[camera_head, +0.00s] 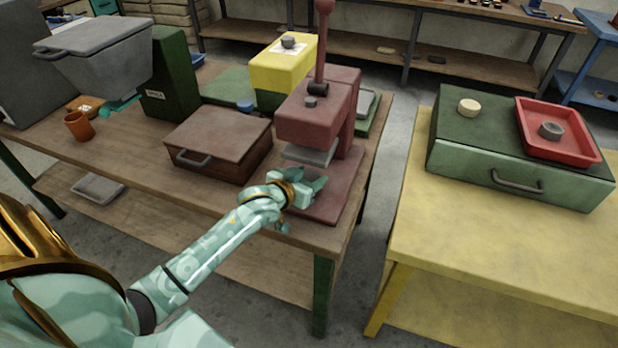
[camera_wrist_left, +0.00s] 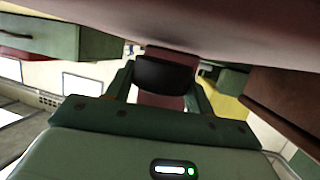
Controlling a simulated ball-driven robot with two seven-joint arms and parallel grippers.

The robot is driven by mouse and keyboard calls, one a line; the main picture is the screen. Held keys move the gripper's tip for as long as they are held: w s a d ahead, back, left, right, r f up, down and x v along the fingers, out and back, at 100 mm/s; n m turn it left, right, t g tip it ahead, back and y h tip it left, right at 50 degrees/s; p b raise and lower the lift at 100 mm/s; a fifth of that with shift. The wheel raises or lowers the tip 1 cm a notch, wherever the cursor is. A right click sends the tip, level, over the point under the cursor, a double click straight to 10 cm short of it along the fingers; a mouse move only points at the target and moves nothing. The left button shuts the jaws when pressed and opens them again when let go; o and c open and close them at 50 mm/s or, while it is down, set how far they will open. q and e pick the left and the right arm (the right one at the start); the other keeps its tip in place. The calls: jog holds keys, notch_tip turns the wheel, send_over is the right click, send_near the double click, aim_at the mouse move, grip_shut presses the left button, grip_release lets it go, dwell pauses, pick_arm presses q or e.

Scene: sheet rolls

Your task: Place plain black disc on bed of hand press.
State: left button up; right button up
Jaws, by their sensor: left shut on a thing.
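The dark red hand press (camera_head: 312,122) stands at the right end of the wooden bench, with a tall lever and a grey plate (camera_head: 309,154) under its head. Its flat red bed (camera_head: 330,207) lies below that plate. My left gripper (camera_head: 314,187) reaches in low over the bed, under the plate. In the left wrist view the left gripper (camera_wrist_left: 165,84) is shut on the plain black disc (camera_wrist_left: 165,74), held between its two fingers. The head view does not show the disc clearly; the hand hides it. I cannot tell whether it touches the bed. My right gripper is not in view.
A brown box (camera_head: 218,143) with a handle sits left of the press. A yellow block (camera_head: 283,74) stands behind. An orange cup (camera_head: 79,126) is at the far left. A yellow table (camera_head: 480,240) at right bears a green drawer case (camera_head: 520,178) and a red tray (camera_head: 590,152).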

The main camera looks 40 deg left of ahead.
pick_arm(q)
jog(key=shift+r, duration=0.15)
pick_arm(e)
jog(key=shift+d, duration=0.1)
pick_arm(q)
jog(key=shift+f, duration=0.55)
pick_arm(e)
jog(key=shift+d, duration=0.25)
pick_arm(q)
jog(key=shift+f, duration=0.1)
jog(key=o, duration=1)
jog(key=shift+s, duration=0.1)
jog(key=shift+r, duration=0.25)
jog(key=shift+r+p+v, duration=0.2)
jog(key=shift+p+v, duration=0.85)
jog(key=shift+v, duration=2)
jog(key=shift+r+p+v, duration=0.2)
jog(key=shift+p+v, duration=0.85)
jog(key=shift+v, duration=1.95)
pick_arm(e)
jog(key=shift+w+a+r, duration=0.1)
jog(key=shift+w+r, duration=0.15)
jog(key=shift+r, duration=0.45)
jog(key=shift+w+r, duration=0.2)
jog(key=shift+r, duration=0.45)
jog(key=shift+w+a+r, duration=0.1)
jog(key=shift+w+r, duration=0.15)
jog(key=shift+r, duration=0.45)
